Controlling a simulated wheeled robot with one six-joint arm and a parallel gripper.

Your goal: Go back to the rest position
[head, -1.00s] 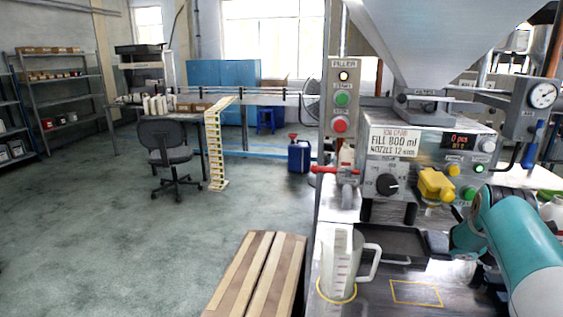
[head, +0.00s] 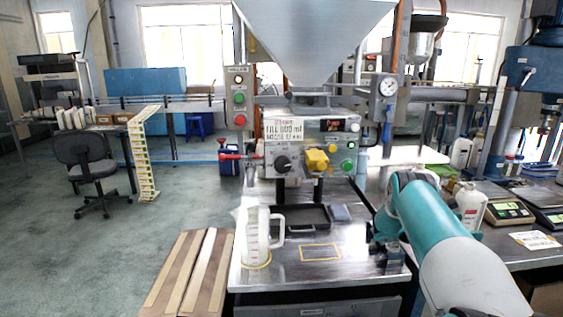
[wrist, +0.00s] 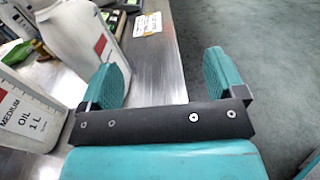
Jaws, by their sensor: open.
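My gripper (wrist: 165,82) shows in the wrist view with its two teal fingers spread apart and nothing between them. It is beside a metal table edge, with grey floor to its right. In the head view my teal and white arm reaches in from the lower right over the right side of the steel bench (head: 330,279); the fingers cannot be made out clearly there. A clear measuring jug (head: 254,240) stands upright on the yellow ring at the bench's left, apart from my arm.
The filling machine (head: 306,150) with its yellow valve (head: 316,160) stands behind the bench. White bottles (head: 470,207) and scales (head: 508,212) are on the right table. In the wrist view, an oil bottle (wrist: 27,112) and a white container (wrist: 78,35) are left of my gripper.

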